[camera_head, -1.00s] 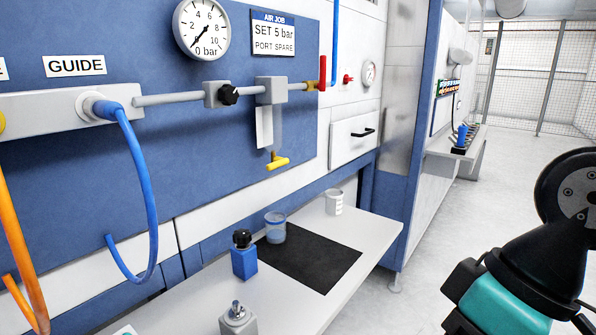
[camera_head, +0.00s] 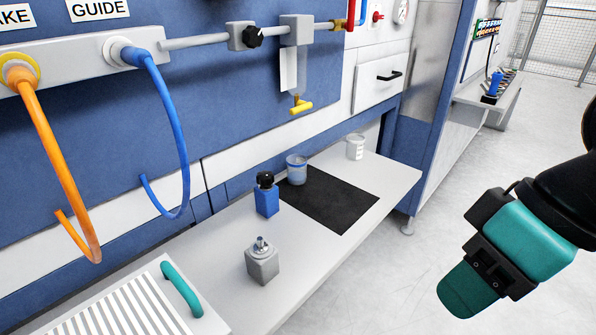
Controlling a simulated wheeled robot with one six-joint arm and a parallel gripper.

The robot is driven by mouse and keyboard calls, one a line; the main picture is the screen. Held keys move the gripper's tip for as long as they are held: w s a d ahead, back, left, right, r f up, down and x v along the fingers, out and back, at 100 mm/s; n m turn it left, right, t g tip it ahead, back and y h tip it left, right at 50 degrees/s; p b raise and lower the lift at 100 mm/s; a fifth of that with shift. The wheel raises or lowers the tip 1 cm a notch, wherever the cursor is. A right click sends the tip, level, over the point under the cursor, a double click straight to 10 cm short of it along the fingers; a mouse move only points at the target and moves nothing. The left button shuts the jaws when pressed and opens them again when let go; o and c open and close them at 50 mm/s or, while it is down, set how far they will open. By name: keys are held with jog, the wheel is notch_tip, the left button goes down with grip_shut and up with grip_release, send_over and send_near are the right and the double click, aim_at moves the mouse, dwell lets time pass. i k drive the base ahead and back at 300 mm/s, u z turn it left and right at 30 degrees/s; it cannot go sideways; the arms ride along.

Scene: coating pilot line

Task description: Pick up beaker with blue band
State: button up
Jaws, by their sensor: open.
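The beaker with the blue band (camera_head: 297,172) stands upright at the back left edge of a black mat (camera_head: 335,203) on the white bench. It is clear, with a blue band near its rim. My gripper (camera_head: 468,293), teal and black, is at the lower right, over the floor and in front of the bench. It is empty and well apart from the beaker. The gap between its fingers is hard to see from this angle.
A blue bottle with a black cap (camera_head: 266,196) stands close in front of the beaker. A grey metal bottle (camera_head: 262,262), a white cup (camera_head: 355,148) and a ribbed tray with a teal handle (camera_head: 150,300) are on the bench. Blue (camera_head: 172,130) and orange (camera_head: 55,150) hoses hang left.

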aim_at(297, 170)
jog(key=z, duration=0.55)
jog(key=k, duration=0.65)
jog(key=z, duration=0.3)
jog(key=i, duration=0.75)
jog(key=u, duration=1.15)
jog(key=i, duration=0.65)
jog(key=u, duration=0.7)
jog(key=i, duration=0.45)
